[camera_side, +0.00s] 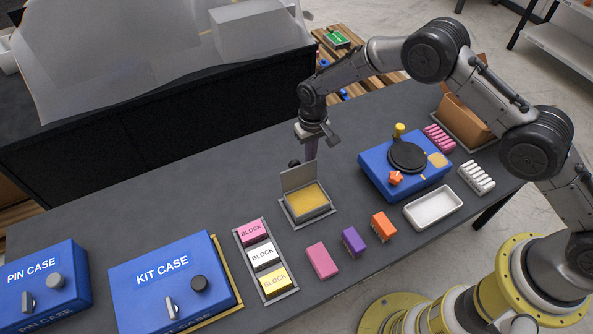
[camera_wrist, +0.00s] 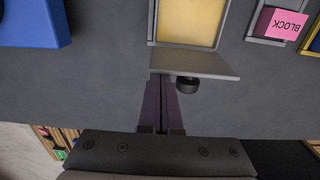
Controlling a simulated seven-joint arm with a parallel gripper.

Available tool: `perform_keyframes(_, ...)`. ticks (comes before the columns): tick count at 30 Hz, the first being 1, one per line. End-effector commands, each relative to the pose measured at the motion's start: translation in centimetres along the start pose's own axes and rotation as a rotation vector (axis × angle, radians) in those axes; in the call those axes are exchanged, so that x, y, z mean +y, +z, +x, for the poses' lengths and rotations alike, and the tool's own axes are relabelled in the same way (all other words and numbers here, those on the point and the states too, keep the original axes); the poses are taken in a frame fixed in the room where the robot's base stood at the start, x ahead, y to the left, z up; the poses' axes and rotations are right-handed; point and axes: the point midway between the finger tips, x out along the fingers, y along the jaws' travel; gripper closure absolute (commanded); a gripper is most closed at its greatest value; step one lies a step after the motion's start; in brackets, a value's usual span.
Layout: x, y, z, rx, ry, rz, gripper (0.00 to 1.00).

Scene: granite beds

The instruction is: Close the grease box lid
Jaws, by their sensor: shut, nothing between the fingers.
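The grease box (camera_side: 308,213) is a small grey box with yellow grease inside, on a grey plate on the dark table. Its lid (camera_side: 298,176) stands raised, roughly upright, along the box's far edge, with a black knob (camera_side: 294,162) on its outer face. My gripper (camera_side: 311,155) points down just behind the lid, fingers together and empty. In the wrist view the gripper (camera_wrist: 160,78) reaches close to the outer side of the lid (camera_wrist: 200,63), beside the knob (camera_wrist: 187,86). I cannot tell whether the fingertips touch the lid.
A block tray (camera_side: 295,291) with labelled blocks lies to the left, beyond it the blue kit case (camera_side: 165,275) and pin case (camera_side: 42,285). To the right are a blue unit (camera_side: 375,170) with a black disc, and a white tray (camera_side: 433,208). Loose coloured blocks lie in front.

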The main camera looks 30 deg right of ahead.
Motion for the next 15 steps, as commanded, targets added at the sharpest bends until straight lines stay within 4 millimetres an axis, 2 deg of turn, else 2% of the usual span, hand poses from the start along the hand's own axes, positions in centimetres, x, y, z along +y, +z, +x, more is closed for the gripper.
perform_keyframes(15, 0.0, 1.3, 0.1, -0.001, 0.000, -0.001, 1.00)
